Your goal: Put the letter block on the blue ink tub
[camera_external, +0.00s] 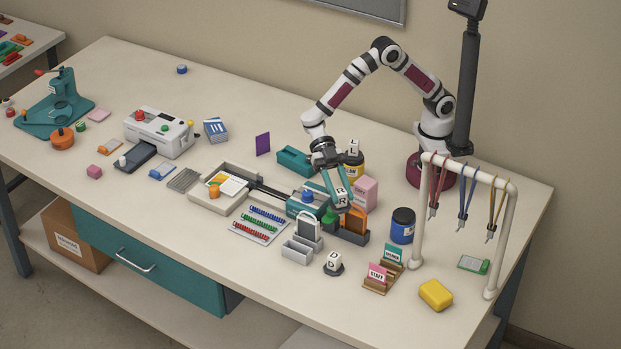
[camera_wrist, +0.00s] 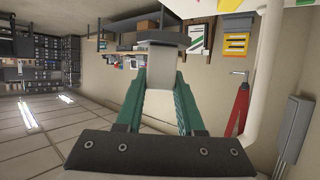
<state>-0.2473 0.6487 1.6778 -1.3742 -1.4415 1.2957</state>
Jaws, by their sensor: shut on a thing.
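The blue ink tub (camera_external: 402,225) stands upright on the bench right of my gripper, with a dark lid and nothing on it. My gripper (camera_external: 339,190) is shut on a white letter block (camera_external: 342,196) marked R, held above the bench left of the tub. In the wrist view my teal fingers (camera_wrist: 165,95) close on the pale block (camera_wrist: 163,70), with its dark grey flat end (camera_wrist: 160,38) beyond the tips. Another letter block (camera_external: 353,147), marked L, sits on a yellow tub (camera_external: 355,168). A third, marked D (camera_external: 334,261), stands near the front.
The lanyard rack (camera_external: 418,215) rises just right of the blue tub. A wooden card holder (camera_external: 383,277) stands in front of it, and a pink box (camera_external: 364,192) lies to its left. A yellow block (camera_external: 436,294) is near the front edge.

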